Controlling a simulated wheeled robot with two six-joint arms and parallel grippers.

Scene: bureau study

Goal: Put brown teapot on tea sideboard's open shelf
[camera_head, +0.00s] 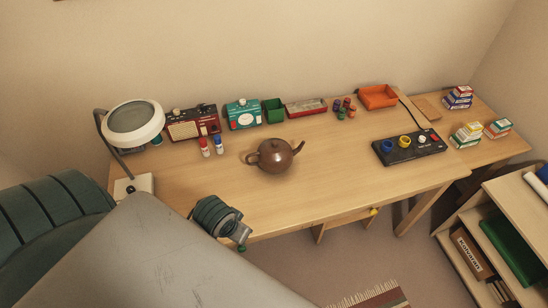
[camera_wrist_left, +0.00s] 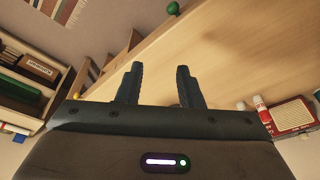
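The brown teapot (camera_head: 274,157) stands upright on the wooden desk (camera_head: 330,185), its spout toward the right and its handle toward the left. Nothing touches it. In the left wrist view my left gripper (camera_wrist_left: 159,68) is open, its two dark fingers apart with nothing seen held between them. In the head view a teal ribbed part of my arm shows at the desk's front edge, left of and nearer than the teapot; the fingers cannot be made out there. The teapot does not show in the left wrist view. No furniture in view is clearly the tea sideboard. My right gripper is out of view.
A black panel (camera_head: 409,147) lies right of the teapot. A low shelf unit (camera_head: 520,190) holds a green item and a box. The desk's middle front is clear.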

